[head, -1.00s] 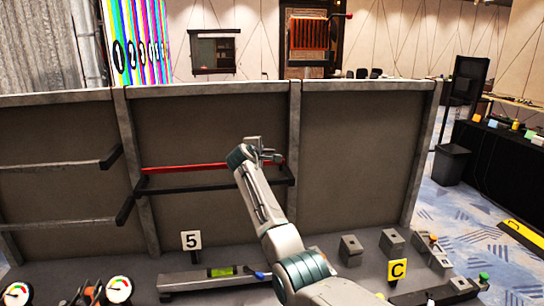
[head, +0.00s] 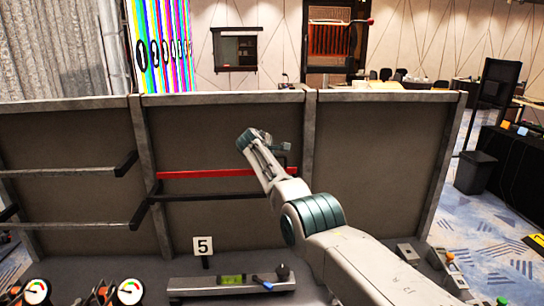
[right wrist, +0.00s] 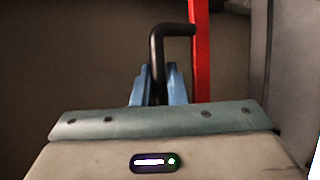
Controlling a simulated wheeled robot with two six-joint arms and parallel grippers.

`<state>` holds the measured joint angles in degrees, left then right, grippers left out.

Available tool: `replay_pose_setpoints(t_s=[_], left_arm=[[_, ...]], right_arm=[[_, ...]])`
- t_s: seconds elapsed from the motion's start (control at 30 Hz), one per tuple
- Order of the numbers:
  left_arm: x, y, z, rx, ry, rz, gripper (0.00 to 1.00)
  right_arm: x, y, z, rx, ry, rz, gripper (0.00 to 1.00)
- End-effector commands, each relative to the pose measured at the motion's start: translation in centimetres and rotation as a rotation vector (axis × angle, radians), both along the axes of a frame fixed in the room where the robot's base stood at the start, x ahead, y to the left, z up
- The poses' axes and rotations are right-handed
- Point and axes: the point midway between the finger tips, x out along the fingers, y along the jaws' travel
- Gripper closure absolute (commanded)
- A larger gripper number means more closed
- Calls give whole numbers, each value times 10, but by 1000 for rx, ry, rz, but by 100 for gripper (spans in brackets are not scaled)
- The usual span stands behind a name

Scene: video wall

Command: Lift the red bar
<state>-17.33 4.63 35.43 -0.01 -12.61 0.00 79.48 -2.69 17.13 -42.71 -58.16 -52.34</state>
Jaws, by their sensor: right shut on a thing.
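The red bar (head: 215,173) runs level across the middle panel in the head view, above a black bar. Its right end is partly hidden by my arm. In the right wrist view the red bar (right wrist: 202,60) runs upright just right of my fingers. My right gripper (head: 270,144) is at the bar's right part in the head view. Its blue fingers (right wrist: 158,88) are shut on a black bent handle (right wrist: 158,55), whose top bends over to the red bar. Whether the bar is clear of its supports, I cannot tell. My left gripper is not in view.
A black lower bar (head: 220,195) sits under the red one. Grey rails (head: 60,172) cross the left panel. The right panel (head: 380,160) is bare.

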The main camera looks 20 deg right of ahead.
Motion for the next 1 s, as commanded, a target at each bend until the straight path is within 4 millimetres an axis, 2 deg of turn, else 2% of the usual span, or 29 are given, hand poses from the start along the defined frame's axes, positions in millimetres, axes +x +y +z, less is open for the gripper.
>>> replay_pose_setpoints(t_s=[0.33,0.37,0.43,0.47,1.0], left_arm=[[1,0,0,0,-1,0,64],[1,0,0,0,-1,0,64],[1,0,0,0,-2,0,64],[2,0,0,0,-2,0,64],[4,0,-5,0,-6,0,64]], right_arm=[[1,-3,4,-4,-6,-1,100],[1,-3,4,-4,-6,-1,82],[1,-2,4,-4,-5,-1,68],[1,-2,4,-4,-5,-1,66],[-5,5,6,-2,-6,-1,66]])
